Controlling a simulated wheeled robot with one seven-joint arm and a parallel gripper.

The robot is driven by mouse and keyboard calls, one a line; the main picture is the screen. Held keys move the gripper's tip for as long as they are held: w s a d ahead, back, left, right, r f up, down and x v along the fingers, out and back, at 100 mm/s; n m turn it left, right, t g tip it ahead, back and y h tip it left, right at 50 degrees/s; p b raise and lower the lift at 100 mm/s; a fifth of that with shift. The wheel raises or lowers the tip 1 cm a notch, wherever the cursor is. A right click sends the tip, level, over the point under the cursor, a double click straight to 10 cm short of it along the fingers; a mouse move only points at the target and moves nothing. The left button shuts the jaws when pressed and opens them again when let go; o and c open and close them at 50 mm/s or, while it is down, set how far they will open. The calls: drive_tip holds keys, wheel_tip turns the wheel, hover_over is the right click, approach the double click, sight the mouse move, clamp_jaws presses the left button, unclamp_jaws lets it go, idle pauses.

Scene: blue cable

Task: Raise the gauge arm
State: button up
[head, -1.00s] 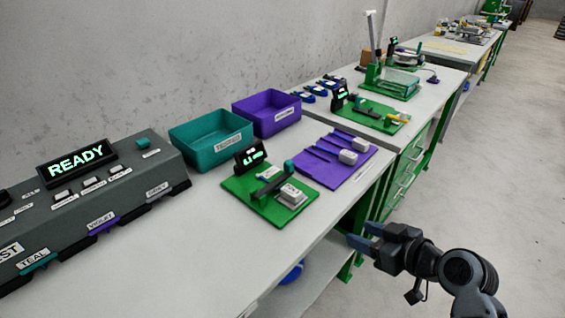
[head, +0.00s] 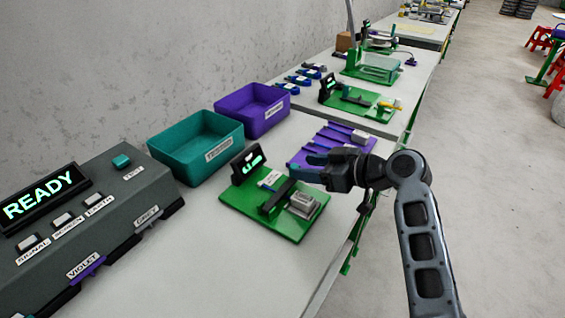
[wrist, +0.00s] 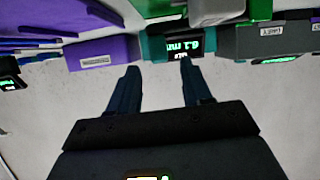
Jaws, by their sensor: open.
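The gauge stands on a green board (head: 290,229) on the near bench. Its dark gauge arm (head: 275,196) lies low across the board, between a small display (head: 247,164) and a grey block (head: 303,205). The arm's teal knob is hard to make out behind my fingers in the head view. My gripper (head: 304,167) is open and empty, above the far right part of the board and apparently apart from the gauge arm. In the wrist view my two fingers (wrist: 160,72) are spread, with a lit display (wrist: 185,45) beyond them.
A teal bin (head: 222,162) and a purple bin (head: 261,124) stand behind the gauge. A purple slotted board (head: 307,150) lies beyond my gripper. A grey console (head: 105,212) reading READY is at left. The bench front is clear.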

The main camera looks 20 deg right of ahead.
sight(296, 166)
drive_tip(key=x, duration=0.6)
drive_tip(key=shift+w+a+f, duration=0.15)
drive_tip(key=shift+c, duration=0.4)
clamp_jaws()
